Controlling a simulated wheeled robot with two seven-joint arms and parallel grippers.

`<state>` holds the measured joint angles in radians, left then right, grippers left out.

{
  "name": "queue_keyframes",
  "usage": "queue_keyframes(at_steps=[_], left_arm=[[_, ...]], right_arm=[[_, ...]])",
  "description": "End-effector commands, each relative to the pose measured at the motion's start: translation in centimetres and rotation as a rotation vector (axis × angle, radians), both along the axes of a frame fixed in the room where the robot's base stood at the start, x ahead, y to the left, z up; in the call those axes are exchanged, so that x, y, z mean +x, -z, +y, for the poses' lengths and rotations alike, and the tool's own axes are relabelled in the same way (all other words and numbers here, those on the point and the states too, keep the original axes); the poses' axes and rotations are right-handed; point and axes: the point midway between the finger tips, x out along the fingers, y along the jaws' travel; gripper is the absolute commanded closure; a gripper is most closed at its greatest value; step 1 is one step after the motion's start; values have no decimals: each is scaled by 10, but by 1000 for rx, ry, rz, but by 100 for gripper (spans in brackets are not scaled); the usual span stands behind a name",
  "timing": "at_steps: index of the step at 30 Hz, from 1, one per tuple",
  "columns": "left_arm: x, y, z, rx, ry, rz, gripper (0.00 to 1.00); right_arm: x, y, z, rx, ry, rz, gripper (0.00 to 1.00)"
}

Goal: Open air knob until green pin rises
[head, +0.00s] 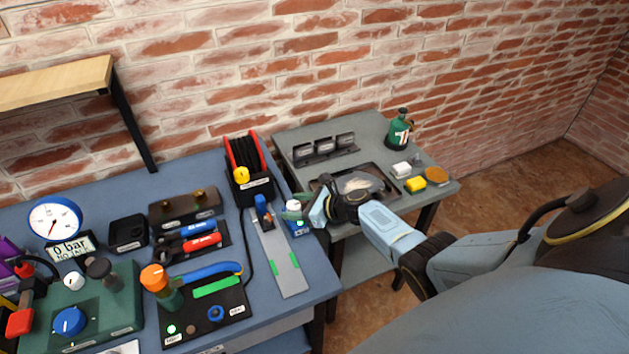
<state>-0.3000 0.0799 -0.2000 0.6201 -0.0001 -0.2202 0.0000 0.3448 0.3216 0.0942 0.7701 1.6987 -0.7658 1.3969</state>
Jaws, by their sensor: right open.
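A blue round knob (69,321) sits on a green box (112,318) at the lower left of the blue bench. I cannot tell which is the air knob; the labels are too small to read. A green strip lies on the panel; no raised green pin can be made out. My left gripper is not in view.
A grey plate (283,262), a red-and-black reel (246,165) and tools lie between my right gripper and the knobs. A grey side table (375,131) holds small items and a green bottle.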

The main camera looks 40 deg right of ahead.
Motion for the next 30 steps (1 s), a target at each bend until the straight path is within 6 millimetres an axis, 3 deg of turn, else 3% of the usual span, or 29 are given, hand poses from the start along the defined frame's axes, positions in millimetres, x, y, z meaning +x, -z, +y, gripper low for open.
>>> queue_keyframes(at_steps=[7, 16, 22, 30], left_arm=[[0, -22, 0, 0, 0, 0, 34], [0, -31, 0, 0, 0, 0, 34], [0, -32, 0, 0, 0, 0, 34], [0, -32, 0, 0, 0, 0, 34]], right_arm=[[-41, -22, -23, -4, 0, 2, 41], [-87, -41, -49, -2, 0, 2, 41], [-99, -48, -56, -3, -1, 1, 41], [-100, -48, -57, -1, 0, 0, 41]])
